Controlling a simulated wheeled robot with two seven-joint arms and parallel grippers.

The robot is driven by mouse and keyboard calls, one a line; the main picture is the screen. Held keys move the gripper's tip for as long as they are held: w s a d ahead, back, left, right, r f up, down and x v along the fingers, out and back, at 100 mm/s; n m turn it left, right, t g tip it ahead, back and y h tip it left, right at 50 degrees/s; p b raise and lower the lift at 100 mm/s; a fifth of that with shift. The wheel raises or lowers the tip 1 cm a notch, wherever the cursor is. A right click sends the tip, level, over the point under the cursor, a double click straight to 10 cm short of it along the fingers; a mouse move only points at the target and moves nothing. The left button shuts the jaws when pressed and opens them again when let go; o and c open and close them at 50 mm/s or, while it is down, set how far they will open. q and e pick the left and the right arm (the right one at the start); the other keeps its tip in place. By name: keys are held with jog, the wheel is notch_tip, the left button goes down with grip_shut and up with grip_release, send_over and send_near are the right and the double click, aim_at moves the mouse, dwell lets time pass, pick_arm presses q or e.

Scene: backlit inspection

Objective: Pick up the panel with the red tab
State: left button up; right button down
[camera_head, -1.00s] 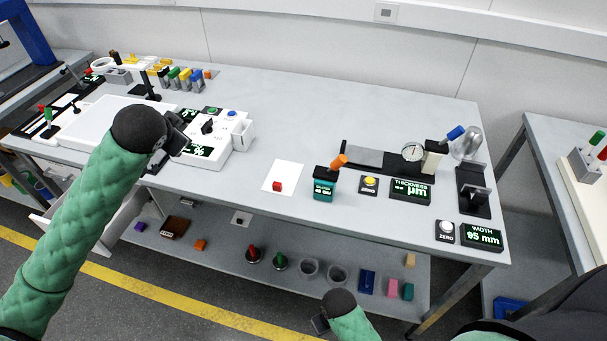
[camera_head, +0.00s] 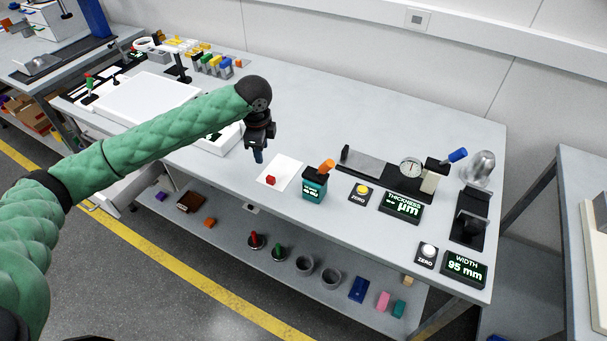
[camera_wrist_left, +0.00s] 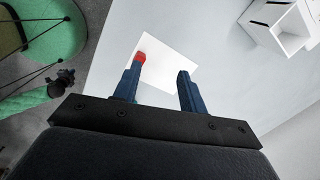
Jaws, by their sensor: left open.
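The panel is a thin white sheet (camera_head: 284,168) lying flat on the bench near its front edge. Its red tab (camera_head: 271,180) is a small block at the panel's front end. My left gripper (camera_head: 258,157) hangs fingers down above the bench, just left of and above the panel. In the left wrist view, the open blue fingers (camera_wrist_left: 155,88) are apart and empty, with the panel (camera_wrist_left: 172,62) beyond them. The red tab (camera_wrist_left: 141,57) shows close to the left fingertip there. My right gripper is not clearly in view.
A teal gloss meter with an orange handle (camera_head: 314,187) stands right of the panel. The zero button (camera_head: 359,192), thickness display (camera_head: 401,206) and dial gauge (camera_head: 410,168) are farther right. A white light table (camera_head: 146,98) lies at the left. The bench behind the panel is clear.

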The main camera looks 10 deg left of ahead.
aim_at(267, 173)
pick_arm(q)
jog(key=d+m, duration=0.1)
jog(key=s+m+g, duration=0.1)
jog(key=shift+s+d+f+m, duration=0.15)
jog(key=shift+s+d+m, duration=0.05)
jog(key=shift+d+m, duration=0.2)
jog(key=shift+a, duration=0.25)
jog(key=shift+f+m, duration=0.15)
jog(key=shift+m, duration=0.45)
jog(key=shift+d+f+p, duration=0.2)
jog(key=shift+f+p, duration=0.2)
jog(key=shift+f, duration=0.2)
jog(key=shift+a+f, duration=0.2)
jog(key=shift+f, duration=0.4)
jog(key=f+p, duration=0.3)
jog(key=f, duration=0.1)
jog(key=shift+s+f, duration=0.1)
jog(key=shift+s, duration=0.2)
jog(key=shift+f, duration=0.45)
pick_arm(e)
jog(key=s+d+f+t, duration=0.1)
jog(key=d+f+t, duration=0.1)
jog(key=f, duration=0.5)
jog(key=shift+s+d+f, duration=0.3)
jog(key=shift+s+d, duration=0.1)
jog(key=shift+d, duration=0.45)
